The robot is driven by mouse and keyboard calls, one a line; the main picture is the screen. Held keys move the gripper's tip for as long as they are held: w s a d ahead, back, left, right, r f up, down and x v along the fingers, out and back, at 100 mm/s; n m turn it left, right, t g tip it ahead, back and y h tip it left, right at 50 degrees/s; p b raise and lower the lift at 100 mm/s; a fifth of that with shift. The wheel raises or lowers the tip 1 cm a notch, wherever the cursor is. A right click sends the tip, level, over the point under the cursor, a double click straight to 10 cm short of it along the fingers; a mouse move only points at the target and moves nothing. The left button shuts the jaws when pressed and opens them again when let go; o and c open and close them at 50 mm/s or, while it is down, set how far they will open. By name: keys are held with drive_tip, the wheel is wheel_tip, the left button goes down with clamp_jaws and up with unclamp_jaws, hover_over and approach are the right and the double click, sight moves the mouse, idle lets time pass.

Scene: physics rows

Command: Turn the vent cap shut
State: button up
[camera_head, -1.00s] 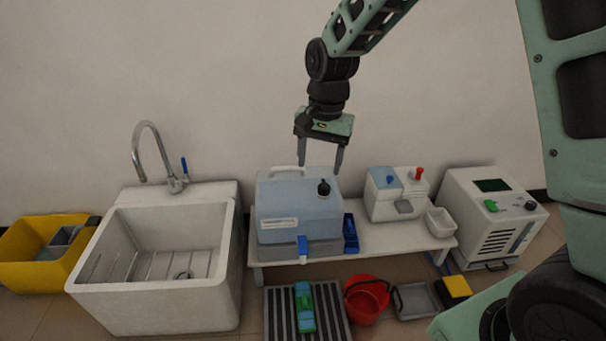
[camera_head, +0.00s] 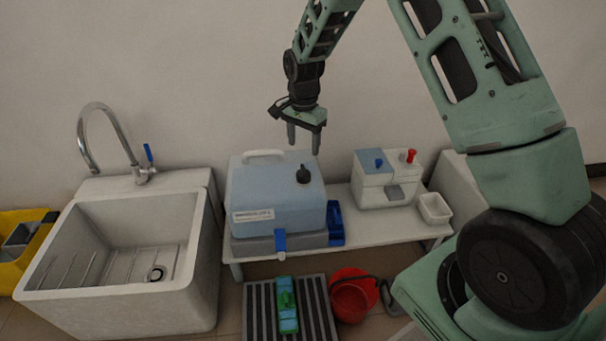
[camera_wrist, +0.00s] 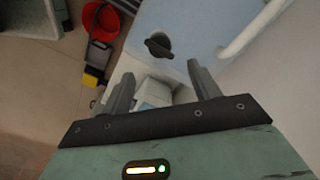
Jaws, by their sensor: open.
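The black vent cap (camera_head: 303,175) sits on top of the pale blue tank (camera_head: 265,197), near its right side. In the wrist view the cap (camera_wrist: 159,45) is a round black knob with a raised ridge, on the blue tank top (camera_wrist: 190,25). My gripper (camera_head: 304,148) is open and empty. It hangs above the cap, apart from it, with its fingers pointing down. In the wrist view the fingertips (camera_wrist: 160,72) show on either side below the cap, with nothing between them but things farther off.
A blue tap (camera_head: 281,243) is at the tank's front. A white box with blue and red knobs (camera_head: 388,180) stands to the right on the bench. A sink (camera_head: 200,270) is at left; a red bucket (camera_head: 352,297) stands on the floor.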

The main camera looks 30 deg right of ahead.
sight(304, 170)
wheel_tip(304, 170, down, 10)
drive_tip(key=b, duration=0.3)
drive_tip(key=shift+f, duration=0.15)
drive_tip(key=c, duration=1)
